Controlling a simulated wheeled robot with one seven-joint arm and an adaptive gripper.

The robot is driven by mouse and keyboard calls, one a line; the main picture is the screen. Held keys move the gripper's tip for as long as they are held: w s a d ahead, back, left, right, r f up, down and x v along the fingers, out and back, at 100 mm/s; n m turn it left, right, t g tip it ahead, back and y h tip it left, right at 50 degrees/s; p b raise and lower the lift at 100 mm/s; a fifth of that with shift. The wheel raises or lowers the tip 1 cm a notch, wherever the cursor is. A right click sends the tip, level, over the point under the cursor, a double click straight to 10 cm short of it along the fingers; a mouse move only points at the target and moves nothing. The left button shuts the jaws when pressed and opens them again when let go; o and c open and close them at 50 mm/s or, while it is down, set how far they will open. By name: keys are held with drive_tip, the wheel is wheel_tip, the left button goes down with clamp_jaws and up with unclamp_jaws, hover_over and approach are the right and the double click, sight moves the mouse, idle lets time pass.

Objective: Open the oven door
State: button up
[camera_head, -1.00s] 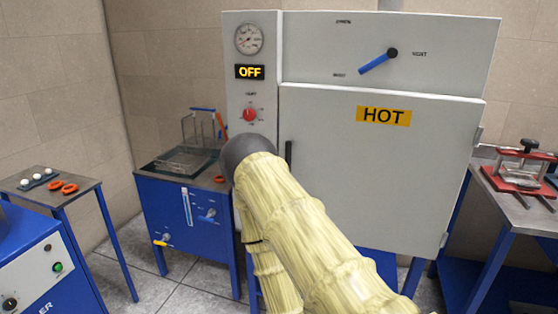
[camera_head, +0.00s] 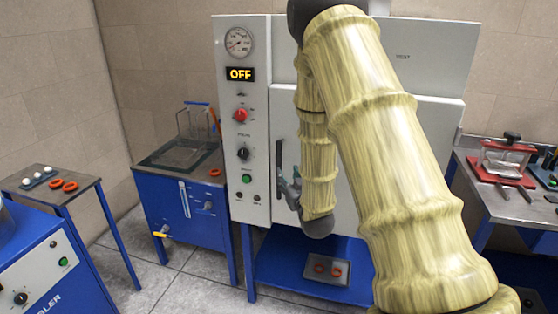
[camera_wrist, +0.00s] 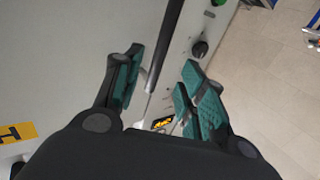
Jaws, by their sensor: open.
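The oven (camera_head: 228,105) stands in the middle of the head view, its display reading OFF. Its pale grey door (camera_head: 285,115) looks shut, and my arm hides much of it. The dark upright door handle (camera_head: 279,160) is at the door's left edge. My gripper (camera_head: 287,184) is at the lower part of the handle, partly hidden by my own arm. In the wrist view my gripper (camera_wrist: 162,88) is open, with green-padded fingers apart. The black handle (camera_wrist: 167,45) runs down between the fingers, and I cannot tell whether either touches it.
A control panel with knobs (camera_head: 243,153) is just left of the handle. A blue bath unit (camera_head: 175,205) and a small table (camera_head: 38,190) stand further left. A bench with a red clamp (camera_head: 508,160) is at the right. Floor (camera_head: 170,285) is clear in front.

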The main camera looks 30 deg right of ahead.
sight(280, 163)
drive_tip(key=p+x, duration=0.3)
drive_tip(key=x, duration=0.7)
drive_tip(key=shift+w+f+p, duration=0.1)
drive_tip(key=shift+w+p, duration=0.15)
drive_tip(key=shift+p, duration=0.1)
clamp_jaws()
